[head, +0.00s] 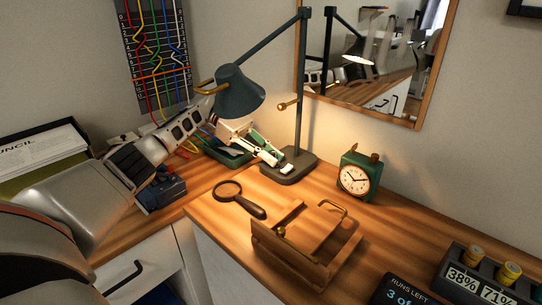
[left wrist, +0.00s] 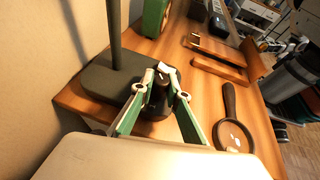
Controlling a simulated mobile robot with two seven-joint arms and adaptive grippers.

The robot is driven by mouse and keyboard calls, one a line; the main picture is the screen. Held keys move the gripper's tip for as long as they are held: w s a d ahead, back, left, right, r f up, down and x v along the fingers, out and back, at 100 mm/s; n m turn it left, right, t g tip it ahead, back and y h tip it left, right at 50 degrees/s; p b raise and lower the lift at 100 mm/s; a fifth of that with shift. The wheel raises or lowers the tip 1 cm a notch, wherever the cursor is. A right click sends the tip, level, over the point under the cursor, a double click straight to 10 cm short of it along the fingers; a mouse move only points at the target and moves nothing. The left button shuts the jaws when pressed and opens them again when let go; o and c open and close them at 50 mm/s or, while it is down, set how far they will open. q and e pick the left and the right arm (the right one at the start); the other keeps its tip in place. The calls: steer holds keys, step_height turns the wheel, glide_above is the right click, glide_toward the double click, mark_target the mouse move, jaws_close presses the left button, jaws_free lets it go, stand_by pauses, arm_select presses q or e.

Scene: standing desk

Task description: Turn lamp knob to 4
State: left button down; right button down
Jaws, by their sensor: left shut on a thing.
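The desk lamp (head: 240,93) has a dark blue-grey shade and a thin post rising from a dark square base (head: 291,166). The base also shows in the left wrist view (left wrist: 108,82). My left gripper (head: 276,160) is at the front left of the base. In the left wrist view its green, white-tipped fingers (left wrist: 166,84) are shut around a dark round knob (left wrist: 158,97) beside the base. The fingers hide most of the knob in the head view. I cannot read any number or pointer on it. My right gripper is not in view.
A magnifying glass (head: 229,191) lies just in front of the lamp. A wooden stand (head: 289,254) with brass handles and a green clock (head: 358,178) stand to the right. A box with percent displays (head: 480,285) is at the far right. A dark green tray (head: 230,157) lies behind my left wrist.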

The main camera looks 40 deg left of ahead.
mark_target(272, 152)
arm_select(q)
steer(key=c, duration=2)
jaws_free()
steer(key=shift+d+r, duration=0.1)
steer(key=shift+d, duration=0.15)
steer(key=shift+o, duration=0.2)
steer(key=shift+a+r, duration=0.1)
step_height(272, 152, up, 10)
steer(key=shift+f, duration=0.15)
